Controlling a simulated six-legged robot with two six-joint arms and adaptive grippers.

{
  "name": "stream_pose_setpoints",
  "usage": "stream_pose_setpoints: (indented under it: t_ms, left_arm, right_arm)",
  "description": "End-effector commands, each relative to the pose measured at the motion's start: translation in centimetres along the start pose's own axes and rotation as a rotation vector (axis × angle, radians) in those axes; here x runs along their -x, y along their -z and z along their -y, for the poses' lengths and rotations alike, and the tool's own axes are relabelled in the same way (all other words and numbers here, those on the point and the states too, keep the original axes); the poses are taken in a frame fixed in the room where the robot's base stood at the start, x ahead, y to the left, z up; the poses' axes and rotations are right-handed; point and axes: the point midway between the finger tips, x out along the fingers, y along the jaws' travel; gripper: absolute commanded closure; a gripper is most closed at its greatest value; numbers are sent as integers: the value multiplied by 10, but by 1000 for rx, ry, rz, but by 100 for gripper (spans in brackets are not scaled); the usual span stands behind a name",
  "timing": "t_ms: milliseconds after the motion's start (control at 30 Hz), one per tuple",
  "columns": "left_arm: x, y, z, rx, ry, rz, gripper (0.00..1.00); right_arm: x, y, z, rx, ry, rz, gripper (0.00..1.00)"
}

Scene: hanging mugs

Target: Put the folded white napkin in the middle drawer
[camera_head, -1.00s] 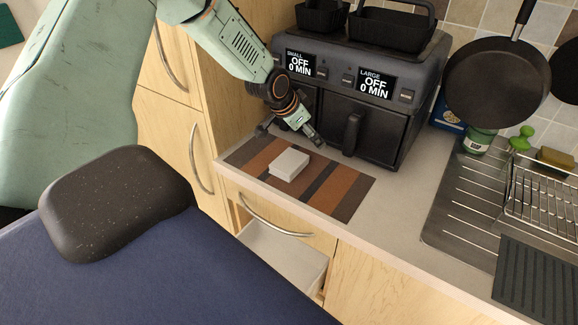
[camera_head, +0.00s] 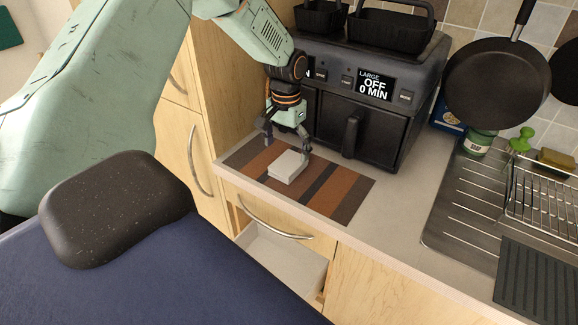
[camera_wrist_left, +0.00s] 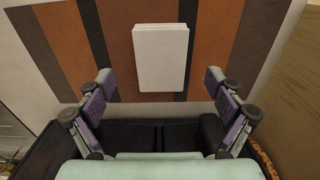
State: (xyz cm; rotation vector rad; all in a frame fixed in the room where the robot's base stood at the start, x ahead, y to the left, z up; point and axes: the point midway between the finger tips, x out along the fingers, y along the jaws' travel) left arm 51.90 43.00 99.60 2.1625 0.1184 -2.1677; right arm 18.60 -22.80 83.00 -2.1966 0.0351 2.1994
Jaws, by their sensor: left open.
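The folded white napkin (camera_head: 288,166) lies on a striped brown and orange mat (camera_head: 331,193) on the counter. It also shows in the left wrist view (camera_wrist_left: 161,56), just beyond and between the fingers. My left gripper (camera_head: 287,146) points down above the mat, behind the napkin. Its fingers are spread, with nothing between them, in the left wrist view (camera_wrist_left: 160,88). Below the counter a drawer (camera_head: 279,256) is pulled out, pale and empty where I see inside. A drawer front with a curved handle (camera_head: 273,222) is above it. My right gripper is not in view.
A dark two-drawer air fryer (camera_head: 360,120) stands close behind the mat. A sink drainer with a wire rack (camera_head: 545,190) is at the right, and a frying pan (camera_head: 500,80) hangs above. A tall wooden cabinet (camera_head: 187,150) borders the counter's left.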

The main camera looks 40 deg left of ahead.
Motion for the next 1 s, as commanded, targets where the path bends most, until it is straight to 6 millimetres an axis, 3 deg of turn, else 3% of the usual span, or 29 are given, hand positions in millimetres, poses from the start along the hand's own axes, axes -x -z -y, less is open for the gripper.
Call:
stream_pose_setpoints:
  t_ms: [300,633,1000]
  left_arm:
    - [-40,11,1,-2,1,0,8]
    - [-45,12,1,-3,0,-1,8]
    - [-45,12,1,-3,0,-1,39]
  right_arm:
    - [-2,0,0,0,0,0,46]
    - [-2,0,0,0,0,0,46]
    - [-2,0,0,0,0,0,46]
